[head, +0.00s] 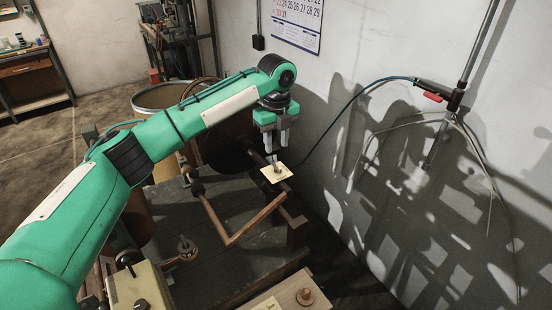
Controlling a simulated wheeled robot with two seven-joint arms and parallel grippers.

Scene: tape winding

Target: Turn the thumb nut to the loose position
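A small metal piece, which looks like the thumb nut (276,164), stands on a cream square plate (281,174) at the end of a rusty shaft by the wall. It is small, and I cannot read its turned position or any marks on the plate. My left gripper (276,149) points down just above the plate. Its two fingers are apart with a gap between them, and the tips are close above the metal piece. I cannot tell whether they touch it. My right gripper is out of view.
A dark workbench (215,225) carries a rusty bent bar (245,231). A cream box (140,286) stands at the front left, and a wooden block with a round knob (305,297) at the front. A hose (352,101) hangs along the right wall.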

